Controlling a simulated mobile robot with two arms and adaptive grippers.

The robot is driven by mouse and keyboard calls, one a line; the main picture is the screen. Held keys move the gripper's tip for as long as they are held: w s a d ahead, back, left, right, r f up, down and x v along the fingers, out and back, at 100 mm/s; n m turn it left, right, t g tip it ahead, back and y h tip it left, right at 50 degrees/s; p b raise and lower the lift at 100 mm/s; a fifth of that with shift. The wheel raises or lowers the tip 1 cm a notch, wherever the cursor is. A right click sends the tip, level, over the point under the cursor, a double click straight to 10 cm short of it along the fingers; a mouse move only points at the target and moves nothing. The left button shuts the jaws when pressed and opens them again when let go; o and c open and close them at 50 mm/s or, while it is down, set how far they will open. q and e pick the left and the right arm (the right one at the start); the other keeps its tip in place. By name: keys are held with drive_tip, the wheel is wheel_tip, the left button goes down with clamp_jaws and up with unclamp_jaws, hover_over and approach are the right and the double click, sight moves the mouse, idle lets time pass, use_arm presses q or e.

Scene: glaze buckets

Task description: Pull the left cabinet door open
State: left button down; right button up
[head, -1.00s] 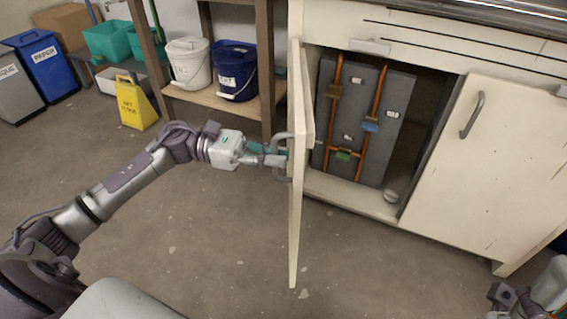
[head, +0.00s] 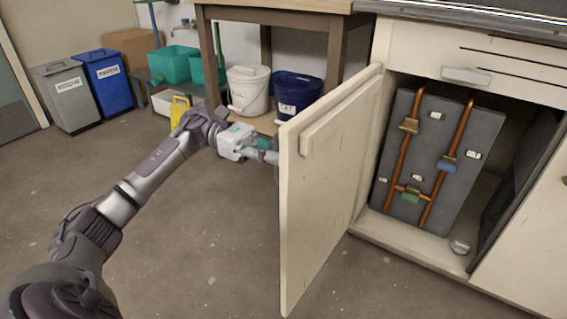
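The left cabinet door (head: 335,175) is cream-coloured and swung well open, its inner face towards me. Its free edge is at the left and its hinge side meets the cabinet (head: 410,45). My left gripper (head: 268,153) is at the outer side of the door near the free edge, where the handle is. The door hides its fingertips and most of the handle. It moves along with the door and appears shut on the handle. Inside the open cabinet stands a grey panel (head: 462,135) with copper pipes and coloured valves. My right gripper is out of view.
A wooden shelf (head: 265,124) behind the door holds a white bucket (head: 247,92) and a blue bucket (head: 297,92). A yellow floor sign (head: 180,111) and bins stand farther back. The right cabinet door (head: 530,245) is shut. Floor at the left is clear.

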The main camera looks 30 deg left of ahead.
use_arm(q)
drive_tip(key=shift+a, duration=0.1)
idle(0.3)
drive_tip(key=c, duration=1.2)
unclamp_jaws()
drive_tip(key=shift+a, duration=0.15)
drive_tip(key=a, duration=1.1)
drive_tip(key=shift+s+a, duration=0.25)
drive_tip(key=shift+a, duration=0.15)
